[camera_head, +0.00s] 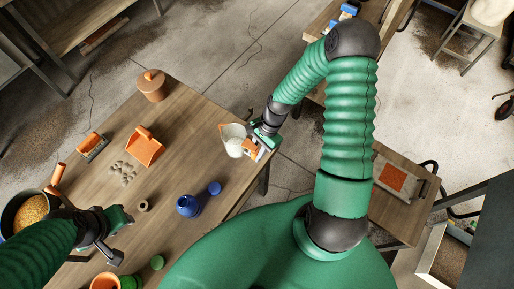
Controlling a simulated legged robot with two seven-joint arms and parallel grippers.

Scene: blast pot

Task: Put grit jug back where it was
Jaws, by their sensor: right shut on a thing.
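The grit jug (233,138), a pale translucent vessel with white contents and an orange part at its left rim, is at the right edge of the wooden table (180,150). My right gripper (257,142) is shut on its right side. Whether the jug touches the table cannot be told. My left gripper (125,236) is over the table's lower left, its fingers apart with nothing visible between them.
A pan of yellow grain (30,211) sits partly behind my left arm. A blue flask (187,206), an orange scoop (145,148), a lidded orange pot (152,85) and grey pebbles (122,172) stand on the table. Bare wood lies left of the jug.

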